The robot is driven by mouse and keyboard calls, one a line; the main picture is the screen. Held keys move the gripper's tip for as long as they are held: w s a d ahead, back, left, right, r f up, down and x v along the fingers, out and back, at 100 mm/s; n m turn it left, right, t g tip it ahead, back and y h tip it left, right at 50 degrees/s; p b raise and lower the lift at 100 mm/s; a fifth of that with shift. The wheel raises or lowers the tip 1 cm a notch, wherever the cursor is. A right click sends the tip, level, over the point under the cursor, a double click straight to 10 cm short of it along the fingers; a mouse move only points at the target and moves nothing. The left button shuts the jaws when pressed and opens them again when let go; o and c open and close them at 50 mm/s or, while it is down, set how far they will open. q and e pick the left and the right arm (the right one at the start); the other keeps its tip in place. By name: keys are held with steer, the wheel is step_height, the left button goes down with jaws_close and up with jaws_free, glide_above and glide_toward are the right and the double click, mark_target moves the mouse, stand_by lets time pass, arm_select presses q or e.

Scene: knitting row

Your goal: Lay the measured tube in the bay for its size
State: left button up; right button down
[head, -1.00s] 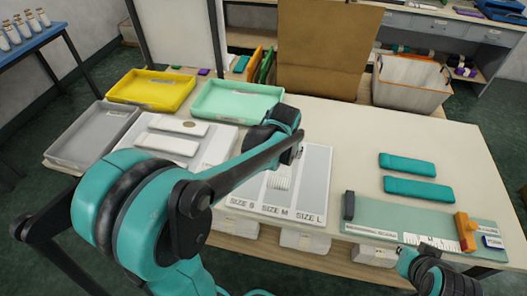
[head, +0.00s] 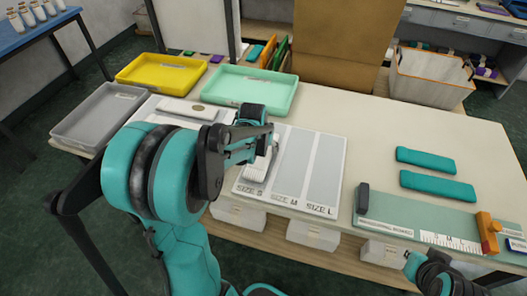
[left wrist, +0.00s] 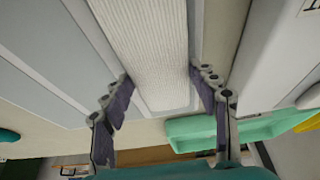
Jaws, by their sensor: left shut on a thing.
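The white ribbed tube (head: 259,170) is over the SIZE S bay at the left of the grey sizing mat (head: 326,165). I cannot tell whether it touches the mat. My left gripper (head: 268,148) is shut on the tube's far part and hides it. In the left wrist view the tube (left wrist: 150,45) lies lengthwise between the two fingers of the left gripper (left wrist: 163,85). The SIZE M bay (head: 291,165) and the SIZE L bay (head: 325,170) look empty. My right gripper (head: 445,284) is at the lower right edge, partly cut off, its fingers unclear.
The measuring board (head: 395,218) with its orange slider (head: 487,232) lies at the right. Two teal pieces (head: 426,160) lie behind it. Green (head: 250,89), yellow (head: 162,72) and grey (head: 97,118) trays stand at the left. A white piece (head: 187,108) lies near them. The table's middle back is clear.

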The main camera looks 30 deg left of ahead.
arm_select(q)
steer(key=shift+f, duration=0.35)
steer(key=shift+f, duration=0.25)
steer(key=o, duration=0.9)
steer(key=shift+r, duration=0.1)
steer(key=shift+o, duration=0.2)
steer(key=shift+r, duration=0.1)
